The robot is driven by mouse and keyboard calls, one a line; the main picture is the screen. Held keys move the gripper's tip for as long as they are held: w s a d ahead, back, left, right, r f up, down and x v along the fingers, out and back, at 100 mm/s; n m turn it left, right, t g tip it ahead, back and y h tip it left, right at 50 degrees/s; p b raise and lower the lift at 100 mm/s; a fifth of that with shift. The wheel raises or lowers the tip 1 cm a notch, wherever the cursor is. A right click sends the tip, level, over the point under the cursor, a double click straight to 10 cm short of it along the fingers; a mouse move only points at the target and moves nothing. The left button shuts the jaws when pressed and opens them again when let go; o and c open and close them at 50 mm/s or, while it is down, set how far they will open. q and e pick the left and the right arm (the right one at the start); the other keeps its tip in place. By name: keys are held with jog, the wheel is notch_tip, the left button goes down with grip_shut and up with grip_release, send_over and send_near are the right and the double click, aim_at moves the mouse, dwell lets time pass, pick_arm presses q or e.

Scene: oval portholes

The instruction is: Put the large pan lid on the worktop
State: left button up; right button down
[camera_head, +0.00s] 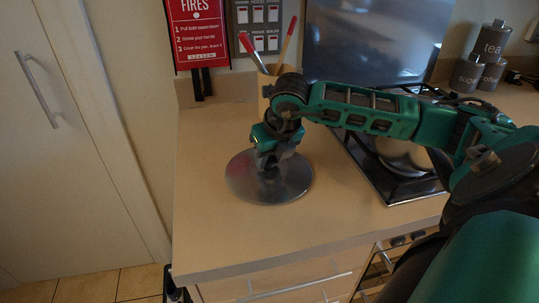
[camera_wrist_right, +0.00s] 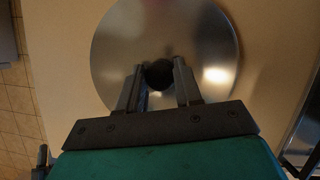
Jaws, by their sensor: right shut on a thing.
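The large pan lid (camera_head: 297,186) is a round, shiny metal disc, lying flat at or just above the worktop (camera_head: 215,238), left of the hob. The head view does not settle whether it touches the surface. My right gripper (camera_head: 270,160) is above the lid's middle, pointing down. In the right wrist view the lid (camera_wrist_right: 120,50) fills the upper middle. There the fingers of my right gripper (camera_wrist_right: 160,82) are on either side of the dark round knob (camera_wrist_right: 158,75) and shut on it. My left gripper is not in view.
A gas hob (camera_head: 385,180) with a pan on it lies right of the lid. A utensil pot (camera_head: 266,82) stands behind my right wrist. Canisters (camera_head: 487,45) stand at the back right. The worktop is clear in front and left of the lid.

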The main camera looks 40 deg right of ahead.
jog(key=shift+f, duration=0.1)
jog(key=c, duration=0.8)
grip_release()
jog(key=shift+o, duration=0.2)
jog(key=shift+r, duration=0.35)
jog(key=v, duration=1.1)
jog(key=shift+s+r, duration=0.25)
jog(key=shift+s, duration=0.05)
